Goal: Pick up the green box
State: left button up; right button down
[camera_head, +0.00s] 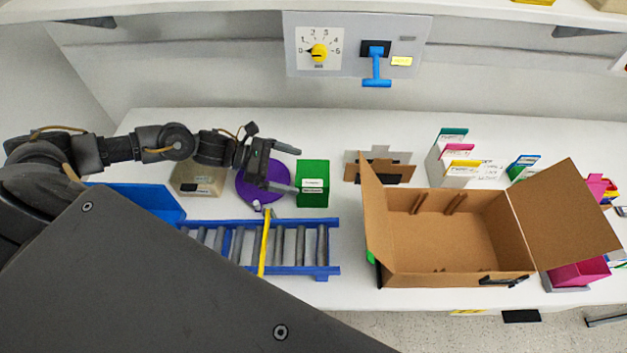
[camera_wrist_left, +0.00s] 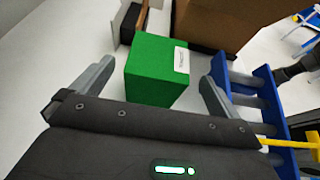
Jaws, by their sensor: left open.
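The green box (camera_head: 312,190) stands on the white table in the head view, just behind the blue roller rack and left of the cardboard box. It has a white label on it. My left gripper (camera_head: 292,169) comes in from the left and is open, with its fingers pointing at the green box. In the left wrist view the green box (camera_wrist_left: 155,72) lies ahead, between and beyond the two spread fingertips (camera_wrist_left: 158,75). Nothing is between the fingers' pads that I can see held. My right gripper is not in view.
A blue roller rack (camera_head: 325,272) with a yellow bar lies in front. A purple round object (camera_head: 250,188) is under my left gripper. A large open cardboard box (camera_head: 440,280) stands to the right. A panel (camera_head: 345,69) with a dial and blue lever hangs behind.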

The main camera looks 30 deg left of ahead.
aim_at(312, 175)
pick_arm(q)
jog(key=shift+w+d+f, duration=0.25)
jog(key=shift+w+d, duration=0.05)
jog(key=shift+d, duration=0.3)
jog(key=shift+d+p, duration=0.15)
jog(key=shift+p, duration=0.15)
jog(key=p+x, duration=0.2)
jog(key=x, duration=0.2)
jog(key=shift+w+d+f+p, duration=0.1)
jog(key=shift+w+f+p, duration=0.1)
jog(key=shift+p, duration=0.2)
jog(key=shift+w+d+f, duration=0.1)
jog(key=shift+d+f, duration=0.1)
jog(key=shift+a, duration=0.1)
jog(key=shift+c, duration=0.4)
